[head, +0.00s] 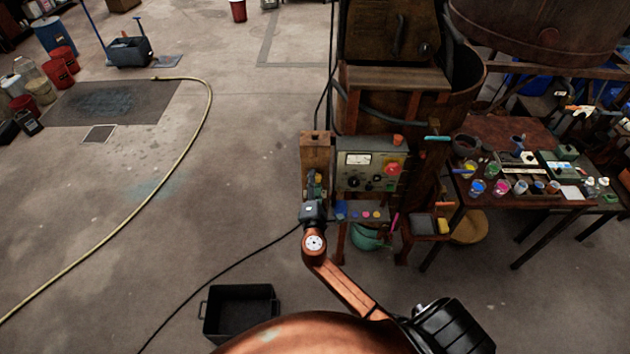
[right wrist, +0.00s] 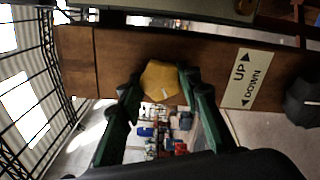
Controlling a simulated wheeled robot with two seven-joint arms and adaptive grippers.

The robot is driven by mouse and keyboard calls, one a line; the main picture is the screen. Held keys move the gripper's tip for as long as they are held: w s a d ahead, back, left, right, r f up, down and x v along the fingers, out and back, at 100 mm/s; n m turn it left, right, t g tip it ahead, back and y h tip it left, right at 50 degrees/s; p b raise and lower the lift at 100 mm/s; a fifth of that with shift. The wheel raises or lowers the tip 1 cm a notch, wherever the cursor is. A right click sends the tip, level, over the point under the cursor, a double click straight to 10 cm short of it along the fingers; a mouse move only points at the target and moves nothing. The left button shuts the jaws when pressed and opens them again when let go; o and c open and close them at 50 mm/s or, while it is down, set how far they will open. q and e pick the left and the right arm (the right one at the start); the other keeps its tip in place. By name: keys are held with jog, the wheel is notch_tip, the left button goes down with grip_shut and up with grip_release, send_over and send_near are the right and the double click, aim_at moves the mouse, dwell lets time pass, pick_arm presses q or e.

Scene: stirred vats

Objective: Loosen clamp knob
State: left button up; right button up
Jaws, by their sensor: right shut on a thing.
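The yellow clamp knob (right wrist: 160,80) is a lobed piece on the face of a brown wooden post (right wrist: 110,62). It sits between the green fingertips of my right gripper (right wrist: 158,88), which is shut on it. In the head view my right gripper (head: 315,188) is at the front of the post (head: 316,146), and the knob is mostly hidden there. An "UP / DOWN" label (right wrist: 247,80) with arrows is on the post beside the knob. My left gripper is in neither view.
A control panel (head: 371,172) with a gauge and red button stands right of the post. A large rusty vat (head: 462,84) is behind it. A bench (head: 585,203) with paint pots is at right.

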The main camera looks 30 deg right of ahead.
dwell(0.4)
jog(key=o, duration=1.2)
jog(key=shift+c, duration=0.2)
jog(key=v, duration=1.2)
